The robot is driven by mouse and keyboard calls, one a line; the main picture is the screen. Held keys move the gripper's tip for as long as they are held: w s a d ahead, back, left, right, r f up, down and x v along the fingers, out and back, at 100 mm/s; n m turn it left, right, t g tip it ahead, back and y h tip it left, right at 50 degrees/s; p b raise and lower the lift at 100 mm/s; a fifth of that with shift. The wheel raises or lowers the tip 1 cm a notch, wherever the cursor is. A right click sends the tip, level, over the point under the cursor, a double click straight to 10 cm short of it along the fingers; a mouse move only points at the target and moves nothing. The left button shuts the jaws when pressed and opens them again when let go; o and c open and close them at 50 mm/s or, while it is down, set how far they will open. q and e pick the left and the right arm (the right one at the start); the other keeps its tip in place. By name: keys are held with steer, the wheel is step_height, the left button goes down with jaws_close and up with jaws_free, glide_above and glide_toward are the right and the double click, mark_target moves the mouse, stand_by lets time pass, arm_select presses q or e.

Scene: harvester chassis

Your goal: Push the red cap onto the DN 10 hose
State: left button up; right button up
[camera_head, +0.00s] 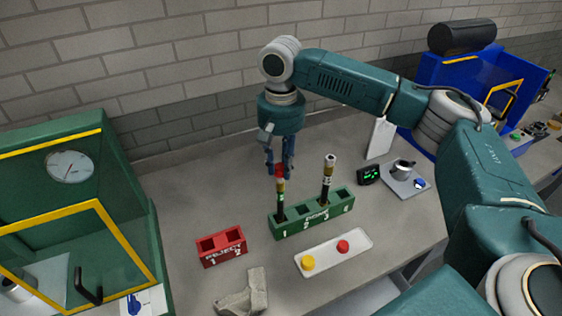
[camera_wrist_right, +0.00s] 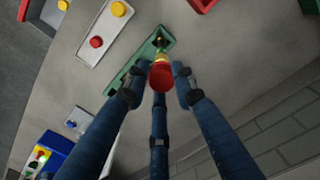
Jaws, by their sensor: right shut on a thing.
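My right gripper (camera_head: 280,170) points straight down, its blue fingers shut on a red cap (camera_head: 280,169). The cap is right at the upper end of the left hose (camera_head: 280,200), which stands upright in the green rack (camera_head: 300,229) and has a brass-coloured fitting. In the right wrist view, the red cap (camera_wrist_right: 160,76) lies between the fingers, in line with the hose below it. I cannot tell how far the cap is over the hose end. A second hose (camera_head: 326,180) with a bare, light-coloured end stands further right in the rack. My left gripper is out of view.
A white tray (camera_head: 325,262) with a yellow cap (camera_head: 308,263) and another red cap (camera_head: 343,246) lies before the rack. A red reject box (camera_head: 221,247) stands left. A green machine (camera_head: 85,170) is far left. A small display (camera_head: 368,175) and scale-like device (camera_head: 405,180) stand right.

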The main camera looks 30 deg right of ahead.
steer(key=shift+f, duration=1.1)
steer(key=o, duration=0.7)
steer(key=shift+o, duration=0.2)
steer(key=shift+r, duration=0.15)
step_height(320, 180, up, 12)
steer(key=shift+f, duration=0.25)
